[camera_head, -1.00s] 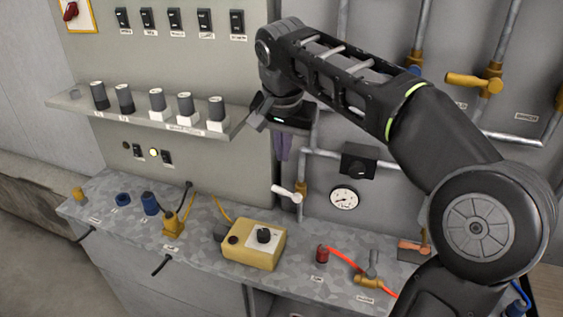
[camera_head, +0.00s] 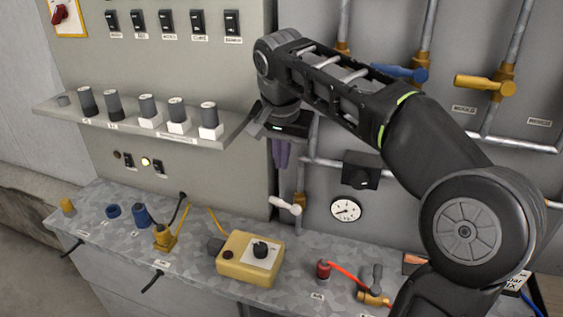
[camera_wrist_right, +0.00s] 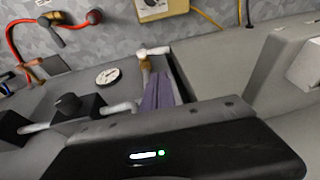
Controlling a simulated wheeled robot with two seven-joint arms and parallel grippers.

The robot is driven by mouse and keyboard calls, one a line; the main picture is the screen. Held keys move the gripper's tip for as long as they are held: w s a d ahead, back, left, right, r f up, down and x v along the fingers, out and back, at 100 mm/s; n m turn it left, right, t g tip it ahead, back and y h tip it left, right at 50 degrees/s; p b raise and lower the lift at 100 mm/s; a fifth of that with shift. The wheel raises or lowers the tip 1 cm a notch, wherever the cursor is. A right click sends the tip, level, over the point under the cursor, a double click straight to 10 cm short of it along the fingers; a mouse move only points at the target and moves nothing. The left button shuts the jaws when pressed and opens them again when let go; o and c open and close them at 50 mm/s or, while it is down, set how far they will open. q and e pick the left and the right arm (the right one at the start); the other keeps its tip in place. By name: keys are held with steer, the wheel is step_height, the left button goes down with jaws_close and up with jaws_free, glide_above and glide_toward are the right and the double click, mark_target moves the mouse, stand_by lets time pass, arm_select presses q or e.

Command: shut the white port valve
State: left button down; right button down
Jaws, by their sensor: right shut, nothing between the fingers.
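The white port valve (camera_head: 286,205) has a white lever on a brass body, on a pipe low on the grey wall panel. In the head view its lever points left from the pipe, roughly crosswise, sloping slightly. In the right wrist view the white lever (camera_wrist_right: 153,51) shows just beyond my fingertips. My right gripper (camera_head: 281,155) has purple fingers pointing down, shut and empty, above the lever and apart from it in the head view. The purple fingers also show in the wrist view (camera_wrist_right: 160,90). My left gripper is not in view.
A black box (camera_head: 360,170) and a round gauge (camera_head: 346,210) sit right of the valve. A yellow box (camera_head: 250,259) stands on the speckled bench below. A shelf with several knobs (camera_head: 148,108) juts out at left. Blue (camera_head: 400,73) and yellow (camera_head: 487,85) valve handles are at upper right.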

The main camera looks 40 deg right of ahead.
glide_toward(272, 196)
steer(key=d+f, duration=0.1)
steer(key=f, duration=0.2)
steer(key=d+f, duration=0.1)
steer(key=f, duration=0.1)
steer(key=shift+w+d+p, duration=0.2)
steer(key=shift+d+p, duration=0.1)
steer(key=shift+w+f, duration=0.1)
steer(key=shift+f, duration=0.55)
steer(key=shift+a, duration=0.1)
steer(key=shift+w+a+f+b, duration=0.4)
steer(key=shift+w+f+b, duration=0.2)
steer(key=shift+f+b, duration=0.3)
steer(key=shift+r, duration=0.3)
steer(key=shift+r+p, duration=0.7)
steer(key=shift+r, duration=0.05)
